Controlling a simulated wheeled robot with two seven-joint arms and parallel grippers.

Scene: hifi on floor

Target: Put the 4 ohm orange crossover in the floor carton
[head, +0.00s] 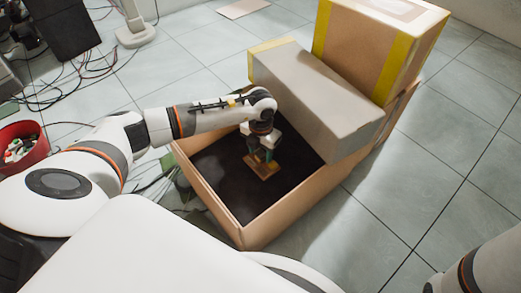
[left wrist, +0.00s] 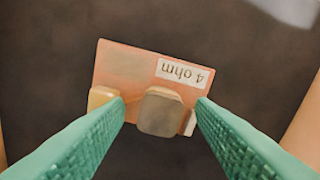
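The orange crossover (head: 262,165) is a small flat board inside the floor carton (head: 236,229), over its dark bottom. In the left wrist view the board (left wrist: 128,65) bears a "4 ohm" label, a grey block in the middle and a yellowish part at its left. My left gripper (head: 261,153) reaches down into the carton right over the board. Its green fingers (left wrist: 160,101) are apart, with clear gaps on both sides of the grey block, and overlap the board's near part. Whether they touch it I cannot tell. My right gripper is out of view.
A long grey box (head: 310,95) and a taped carton (head: 372,40) stand behind and right of the floor carton. A red tub (head: 22,147) of small parts is at the left. Cables (head: 80,85) lie on the upper-left floor. The tiled floor at right is clear.

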